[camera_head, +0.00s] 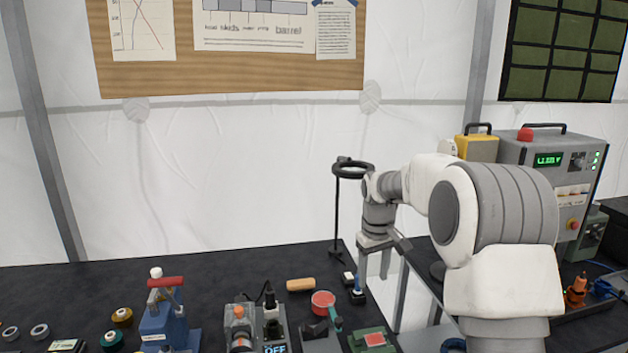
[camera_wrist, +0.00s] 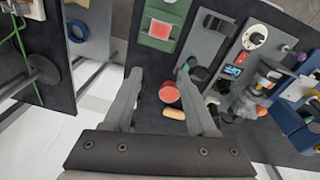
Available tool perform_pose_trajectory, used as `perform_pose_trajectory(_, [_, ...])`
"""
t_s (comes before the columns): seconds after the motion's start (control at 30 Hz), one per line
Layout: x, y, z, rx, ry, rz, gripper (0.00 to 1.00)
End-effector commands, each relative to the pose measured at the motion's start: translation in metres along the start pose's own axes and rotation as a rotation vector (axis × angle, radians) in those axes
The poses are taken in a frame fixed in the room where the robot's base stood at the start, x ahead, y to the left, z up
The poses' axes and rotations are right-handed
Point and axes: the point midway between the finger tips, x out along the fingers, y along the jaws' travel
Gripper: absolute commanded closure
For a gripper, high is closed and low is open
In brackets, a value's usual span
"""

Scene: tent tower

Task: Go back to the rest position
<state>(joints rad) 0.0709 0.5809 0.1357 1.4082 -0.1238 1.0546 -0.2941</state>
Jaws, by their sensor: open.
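My gripper (camera_head: 374,262) hangs from my bent arm, fingers pointing down, near the right edge of the black bench (camera_head: 230,268) in the head view. In the wrist view my gripper (camera_wrist: 159,74) shows two grey fingers spread wide apart with nothing held between them. Below them lie a red round dish (camera_wrist: 169,94) and an orange cylinder (camera_wrist: 173,114), apart from the fingers. In the head view the red dish (camera_head: 323,299) and the orange cylinder (camera_head: 300,285) rest on the bench.
A black ring stand (camera_head: 338,215) rises close behind my gripper. A blue press (camera_head: 165,325) and a green box with a red top (camera_head: 374,339) stand on the bench. A second bench with a grey instrument (camera_head: 550,160) is at right, with a gap between the benches.

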Motion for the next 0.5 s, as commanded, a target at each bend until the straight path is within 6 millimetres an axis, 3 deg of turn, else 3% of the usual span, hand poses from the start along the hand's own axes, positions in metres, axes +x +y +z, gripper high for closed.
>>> perform_pose_trajectory(0.03, [-0.021, -0.004, 0.010, 0.012, 0.017, 0.012, 0.43])
perform_pose_trajectory(0.2, [-0.070, -0.018, 0.046, 0.059, 0.064, 0.039, 0.43])
perform_pose_trajectory(0.5, [-0.133, -0.045, 0.123, 0.152, 0.152, 0.070, 0.43])
